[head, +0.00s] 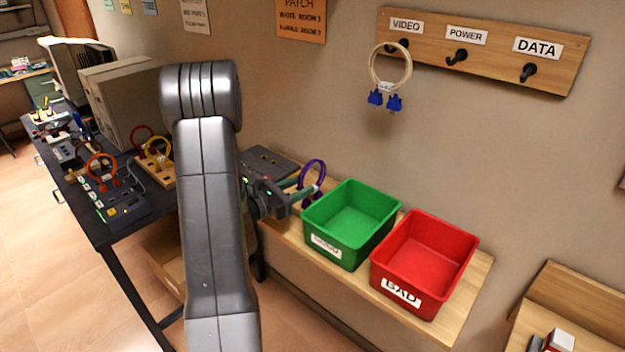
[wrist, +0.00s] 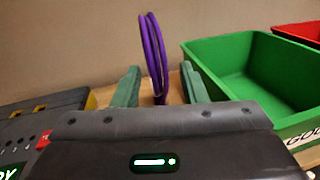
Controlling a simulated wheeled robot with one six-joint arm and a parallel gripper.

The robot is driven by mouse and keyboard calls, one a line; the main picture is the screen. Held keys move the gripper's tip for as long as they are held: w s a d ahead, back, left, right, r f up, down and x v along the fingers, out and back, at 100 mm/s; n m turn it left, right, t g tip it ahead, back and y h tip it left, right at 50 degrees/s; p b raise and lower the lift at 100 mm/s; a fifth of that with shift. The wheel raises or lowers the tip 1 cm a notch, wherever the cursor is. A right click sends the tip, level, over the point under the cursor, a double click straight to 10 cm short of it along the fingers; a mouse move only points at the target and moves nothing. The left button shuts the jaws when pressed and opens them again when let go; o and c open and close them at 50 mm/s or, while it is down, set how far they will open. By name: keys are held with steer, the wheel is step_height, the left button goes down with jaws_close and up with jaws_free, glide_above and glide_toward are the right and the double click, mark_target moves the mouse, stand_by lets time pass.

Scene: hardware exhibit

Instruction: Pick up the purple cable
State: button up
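The purple cable (head: 313,174) is a coiled loop standing upright on the wooden bench, just left of the green bin. In the wrist view the purple loop (wrist: 153,55) rises between the two green fingers of my gripper (wrist: 160,88). The fingers are apart, with a gap on each side of the cable. In the head view my gripper (head: 306,194) reaches in from the left at the cable's height. The cable's lower end is partly hidden by the gripper.
The green bin (head: 316,241) stands close on the right, with the red BAD bin (head: 433,306) beyond it. A dark device (head: 270,160) sits left of the cable. A wall rack (head: 490,55) holds a cream cable (head: 374,70) on the VIDEO hook. The wall is close behind.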

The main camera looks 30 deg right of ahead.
steer(key=shift+w+d, duration=0.15)
steer(key=shift+d, duration=0.45)
jaws_close()
